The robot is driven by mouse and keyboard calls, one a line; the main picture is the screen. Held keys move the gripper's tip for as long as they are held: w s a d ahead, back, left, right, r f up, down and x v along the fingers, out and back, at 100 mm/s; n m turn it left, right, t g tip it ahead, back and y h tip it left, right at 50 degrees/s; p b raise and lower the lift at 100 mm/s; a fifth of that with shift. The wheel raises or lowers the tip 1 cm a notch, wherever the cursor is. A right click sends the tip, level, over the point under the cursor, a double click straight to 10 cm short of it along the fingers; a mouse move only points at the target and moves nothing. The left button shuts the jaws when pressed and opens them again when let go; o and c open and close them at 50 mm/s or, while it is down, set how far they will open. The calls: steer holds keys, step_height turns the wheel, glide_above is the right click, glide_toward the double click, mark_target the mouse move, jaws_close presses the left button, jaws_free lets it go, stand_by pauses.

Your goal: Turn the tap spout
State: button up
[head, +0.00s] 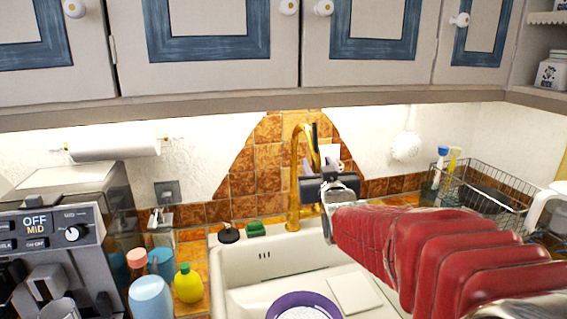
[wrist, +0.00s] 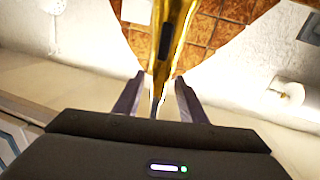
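The gold tap (head: 293,185) stands upright at the back of the white sink, its curved spout (head: 312,145) arching to the right. In the wrist view the gold spout (wrist: 172,45) comes down from the top edge, its lower end in line with the gap between the fingers. My gripper (wrist: 159,78) is open, with one finger to either side of the spout's end; I cannot tell whether either touches it. In the head view my gripper (head: 328,187) is beside the tap on its right, and its fingertips are hard to make out.
The sink (head: 232,275) holds a purple bowl (head: 275,304). A coffee machine (head: 60,235), a yellow bottle (head: 188,284) and a blue bottle (head: 151,298) are at left. A wire dish rack (head: 490,190) is at right. Cabinets (head: 210,80) overhang the counter.

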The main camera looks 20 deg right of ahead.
steer(key=shift+w+d, duration=0.15)
steer(key=shift+w, duration=0.75)
steer(key=shift+c, duration=0.3)
jaws_close()
steer(key=shift+d, duration=0.3)
steer(key=shift+a, duration=0.3)
